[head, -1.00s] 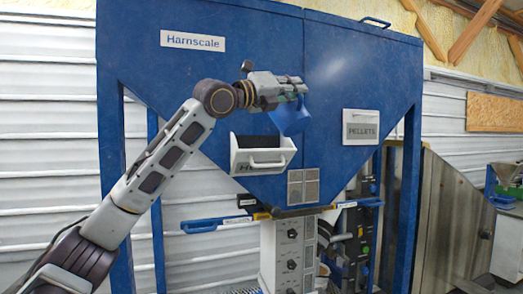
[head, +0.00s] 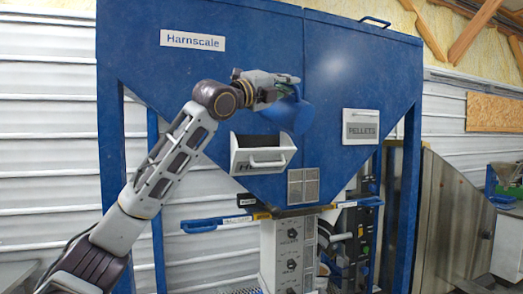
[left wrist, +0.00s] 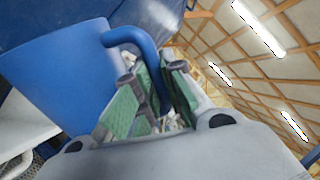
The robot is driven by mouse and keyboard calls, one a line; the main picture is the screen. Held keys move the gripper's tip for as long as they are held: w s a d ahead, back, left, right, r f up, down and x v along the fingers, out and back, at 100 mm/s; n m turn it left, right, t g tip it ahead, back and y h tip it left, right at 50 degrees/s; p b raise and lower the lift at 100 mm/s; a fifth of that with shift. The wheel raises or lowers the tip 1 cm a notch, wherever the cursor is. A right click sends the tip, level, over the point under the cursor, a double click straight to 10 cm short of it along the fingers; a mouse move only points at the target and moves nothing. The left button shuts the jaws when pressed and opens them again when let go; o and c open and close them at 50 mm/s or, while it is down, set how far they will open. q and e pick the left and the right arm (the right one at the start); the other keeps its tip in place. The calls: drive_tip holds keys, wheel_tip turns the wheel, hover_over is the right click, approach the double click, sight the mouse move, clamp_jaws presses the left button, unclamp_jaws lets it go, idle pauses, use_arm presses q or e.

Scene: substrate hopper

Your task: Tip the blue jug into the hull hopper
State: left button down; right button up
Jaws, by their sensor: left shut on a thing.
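The blue jug (head: 293,116) hangs in front of the blue machine, above and slightly right of the open white hull hopper (head: 262,163), whose label is only partly readable. My left gripper (head: 286,88) is shut on the jug's handle. In the left wrist view the green-padded fingers (left wrist: 150,92) close around the blue handle, and the jug body (left wrist: 58,75) fills the left side. The jug looks tilted. Its mouth and contents cannot be made out. Part of a white surface shows below the jug in that view. My right gripper is not in view.
Below are a control column (head: 281,250) with knobs and a blue-handled bar (head: 215,224). A metal panel (head: 450,220) stands at the right.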

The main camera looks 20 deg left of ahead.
use_arm(q)
drive_tip(key=shift+w+a+f+n+t+y+b, duration=0.1)
drive_tip(key=shift+w+a+n+t+y+b, duration=0.15)
drive_tip(key=shift+a+n, duration=0.4)
drive_tip(key=shift+w+a+f+n+t+y+b, duration=0.1)
drive_tip(key=shift+w+a+f+n+t+y, duration=0.1)
drive_tip(key=shift+n, duration=0.75)
drive_tip(key=shift+w+a+f+n+t+y+b, duration=0.2)
drive_tip(key=shift+a+n, duration=0.25)
drive_tip(key=shift+n, duration=0.35)
drive_tip(key=shift+w+a+r+n+t+y, duration=0.1)
drive_tip(key=shift+w+a+n+t+y, duration=0.2)
drive_tip(key=shift+a+n+y, duration=0.5)
drive_tip(key=shift+w+a+r+n+t+y, duration=0.2)
drive_tip(key=shift+a+n, duration=0.3)
drive_tip(key=shift+n, duration=0.6)
drive_tip(key=shift+w+a+r+n+y+p, duration=0.15)
drive_tip(key=shift+w+a+n+y+p, duration=0.3)
drive_tip(key=shift+a+n, duration=0.45)
drive_tip(key=shift+w+a+r+n+y+p, duration=0.1)
drive_tip(key=shift+w+a+n+y+p, duration=0.25)
drive_tip(key=shift+a+n, duration=0.55)
drive_tip(key=shift+d, duration=0.25)
drive_tip(key=shift+s+d+f, duration=0.1)
drive_tip(key=shift+d, duration=0.05)
